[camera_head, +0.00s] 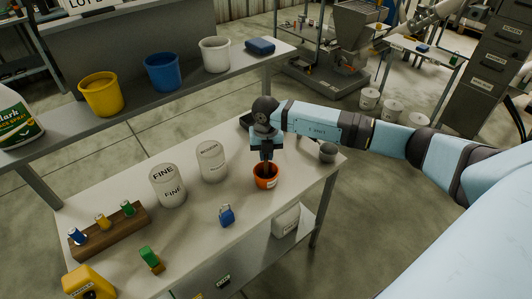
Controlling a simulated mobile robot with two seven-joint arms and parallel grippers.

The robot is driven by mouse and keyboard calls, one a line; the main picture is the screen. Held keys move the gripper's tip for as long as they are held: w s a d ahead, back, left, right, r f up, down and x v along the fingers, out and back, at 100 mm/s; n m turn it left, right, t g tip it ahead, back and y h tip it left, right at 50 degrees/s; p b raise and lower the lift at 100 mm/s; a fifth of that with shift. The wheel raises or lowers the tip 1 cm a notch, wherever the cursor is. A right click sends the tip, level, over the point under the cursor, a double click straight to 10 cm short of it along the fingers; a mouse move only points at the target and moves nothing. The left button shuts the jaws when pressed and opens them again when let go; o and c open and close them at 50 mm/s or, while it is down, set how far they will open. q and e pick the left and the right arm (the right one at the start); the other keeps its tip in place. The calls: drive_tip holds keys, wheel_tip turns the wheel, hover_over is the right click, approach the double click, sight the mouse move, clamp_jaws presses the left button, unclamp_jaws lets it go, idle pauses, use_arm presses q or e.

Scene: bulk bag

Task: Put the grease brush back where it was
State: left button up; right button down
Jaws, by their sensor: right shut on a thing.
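My right gripper (267,158) points down over a small orange pot (266,183) on the white table. It is shut on a slim dark thing, which I take to be the grease brush (267,170). The brush's lower part is at the pot's mouth and seems to be inside it. The bristles are hidden, and I cannot tell whether the brush touches the bottom. The pot stands upright near the table's right end. My left gripper is not in view.
A blue padlock-like item (227,215) lies in front. A wooden block (110,231) holds several coloured pieces. A grey rounded item (327,152) is at the right edge. A shelf (190,82) with buckets runs behind.

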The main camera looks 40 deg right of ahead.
drive_tip(key=c, duration=1.1)
unclamp_jaws()
drive_tip(key=shift+c, duration=0.2)
